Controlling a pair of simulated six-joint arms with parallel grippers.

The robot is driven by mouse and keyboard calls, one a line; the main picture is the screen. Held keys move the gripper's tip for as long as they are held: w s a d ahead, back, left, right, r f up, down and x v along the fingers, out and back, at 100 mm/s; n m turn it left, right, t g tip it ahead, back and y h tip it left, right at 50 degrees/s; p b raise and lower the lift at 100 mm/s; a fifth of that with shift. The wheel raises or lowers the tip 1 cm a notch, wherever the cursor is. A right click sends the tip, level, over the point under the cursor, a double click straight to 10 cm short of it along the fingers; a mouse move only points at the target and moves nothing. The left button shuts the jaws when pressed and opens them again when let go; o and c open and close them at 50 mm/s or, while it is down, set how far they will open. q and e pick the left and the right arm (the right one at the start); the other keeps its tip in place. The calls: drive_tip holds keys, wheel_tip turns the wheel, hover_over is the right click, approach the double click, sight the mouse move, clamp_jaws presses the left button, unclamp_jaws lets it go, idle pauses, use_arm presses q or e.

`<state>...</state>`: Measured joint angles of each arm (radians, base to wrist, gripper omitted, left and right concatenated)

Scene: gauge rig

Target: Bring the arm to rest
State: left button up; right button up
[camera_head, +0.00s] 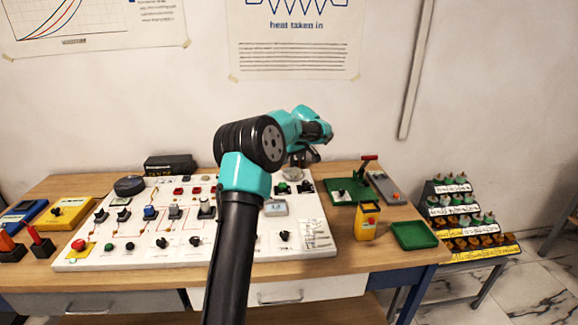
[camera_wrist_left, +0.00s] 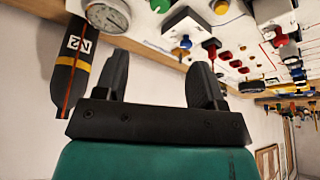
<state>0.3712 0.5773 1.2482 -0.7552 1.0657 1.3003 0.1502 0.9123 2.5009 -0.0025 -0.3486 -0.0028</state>
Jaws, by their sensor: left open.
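My left arm rises from the bottom of the head view in black and teal and bends over the white panel (camera_head: 130,250). My left gripper (camera_head: 303,158) is at the panel's far right part, small and partly hidden by the wrist. In the left wrist view the gripper (camera_wrist_left: 160,76) shows two black fingers spread apart with nothing between them. A round dial gauge (camera_wrist_left: 108,16) is beside the left finger in that view, and a dark bottle marked N2 (camera_wrist_left: 75,62) is beside it. My right gripper is in neither view.
The panel carries several knobs and switches and lies on a wooden table (camera_head: 370,258). To its right are a green tray (camera_head: 414,235), a yellow meter (camera_head: 367,222) and a red-handled green device (camera_head: 350,190). A stepped rack (camera_head: 465,215) stands beyond the table's right end.

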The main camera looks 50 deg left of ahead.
use_arm(q)
drive_tip(key=shift+d+r, duration=0.2)
drive_tip(key=shift+r, duration=0.25)
